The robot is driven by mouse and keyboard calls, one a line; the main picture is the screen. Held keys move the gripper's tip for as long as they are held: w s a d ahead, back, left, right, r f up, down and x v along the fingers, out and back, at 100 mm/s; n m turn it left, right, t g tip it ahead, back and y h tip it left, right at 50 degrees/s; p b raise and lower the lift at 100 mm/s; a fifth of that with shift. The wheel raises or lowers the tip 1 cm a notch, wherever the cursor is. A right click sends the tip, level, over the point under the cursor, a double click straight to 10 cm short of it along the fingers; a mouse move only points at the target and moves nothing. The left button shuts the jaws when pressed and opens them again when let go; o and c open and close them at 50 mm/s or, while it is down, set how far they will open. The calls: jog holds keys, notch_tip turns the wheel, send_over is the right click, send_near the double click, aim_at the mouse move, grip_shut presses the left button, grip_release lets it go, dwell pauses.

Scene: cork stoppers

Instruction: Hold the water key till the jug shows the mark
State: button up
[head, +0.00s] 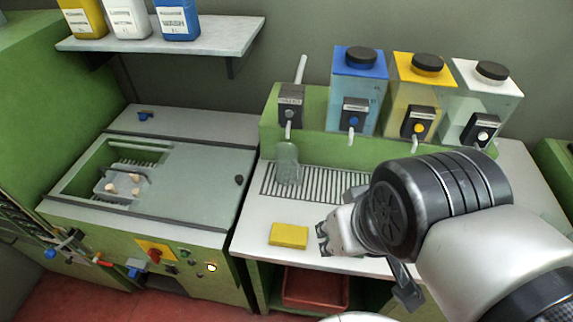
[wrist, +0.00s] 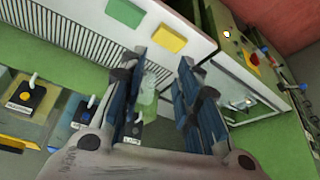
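The water key is on a dark grey tap box (head: 291,105) at the left end of the green back panel, with a spout below it. A clear greenish jug (head: 288,163) stands upright under that spout on the slatted drip grate (head: 325,182). Its mark and water level are too small to tell. My gripper (head: 322,240) is over the counter's front edge, right of a yellow sponge (head: 288,235), well apart from key and jug. In the wrist view my gripper (wrist: 163,60) is open and empty; the jug (wrist: 148,100) shows between the fingers.
Blue (head: 358,85), yellow (head: 412,85) and clear white-lidded (head: 482,100) tanks with own keys stand right of the water tap. A green block (wrist: 126,12) lies beside the sponge. A sunken basin holds a small tray (head: 122,185) at left. A shelf (head: 165,42) hangs above.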

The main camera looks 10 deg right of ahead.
jog(key=shift+c, duration=0.4)
grip_shut()
dwell(1.2)
